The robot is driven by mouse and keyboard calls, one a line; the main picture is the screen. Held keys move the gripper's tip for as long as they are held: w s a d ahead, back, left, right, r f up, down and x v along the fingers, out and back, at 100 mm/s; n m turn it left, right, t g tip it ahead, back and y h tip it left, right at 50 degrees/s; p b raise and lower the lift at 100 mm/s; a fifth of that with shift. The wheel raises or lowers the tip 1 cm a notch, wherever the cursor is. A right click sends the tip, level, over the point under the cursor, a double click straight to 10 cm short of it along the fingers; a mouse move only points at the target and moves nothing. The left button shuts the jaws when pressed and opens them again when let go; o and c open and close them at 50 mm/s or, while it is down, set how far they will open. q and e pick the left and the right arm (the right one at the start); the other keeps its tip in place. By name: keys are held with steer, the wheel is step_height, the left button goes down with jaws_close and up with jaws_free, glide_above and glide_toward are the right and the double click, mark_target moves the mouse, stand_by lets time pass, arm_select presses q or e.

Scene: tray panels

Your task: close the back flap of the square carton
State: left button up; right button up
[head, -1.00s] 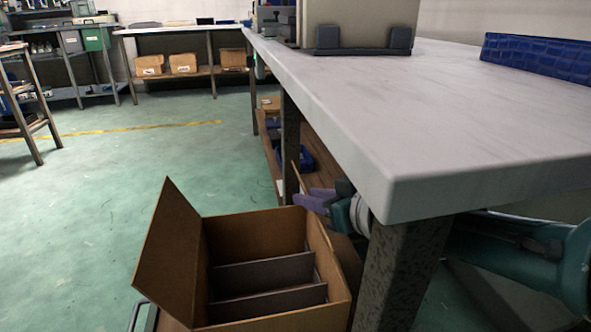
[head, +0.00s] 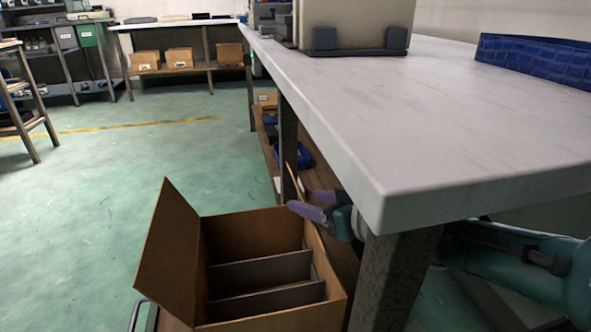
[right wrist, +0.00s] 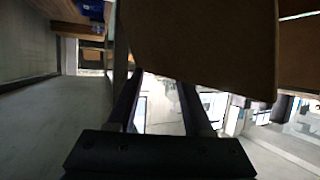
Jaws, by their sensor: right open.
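The square carton (head: 253,232) stands open on the low left side of the bench, with dark dividers (head: 262,272) inside. A large flap (head: 168,252) stands up on its left side. A thin tan edge (head: 291,180) shows by the carton's back right corner, possibly another raised flap; I cannot tell which one. My right gripper (head: 308,203) is open and empty just above the carton's back right corner, partly hidden by the bench. In the right wrist view, a brown panel (right wrist: 205,45) lies close past the open fingers (right wrist: 158,90); contact is unclear. My left gripper is out of view.
The bench top (head: 430,130) overhangs my right arm, and its leg (head: 395,275) stands right beside the carton. A blue bin (head: 535,62) and a beige box (head: 358,25) are on the bench. The green floor (head: 100,200) to the left is clear.

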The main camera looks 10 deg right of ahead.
steer(key=p+v, duration=0.7)
steer(key=v, duration=0.1)
steer(key=shift+s+d, duration=0.15)
steer(key=shift+s, duration=0.15)
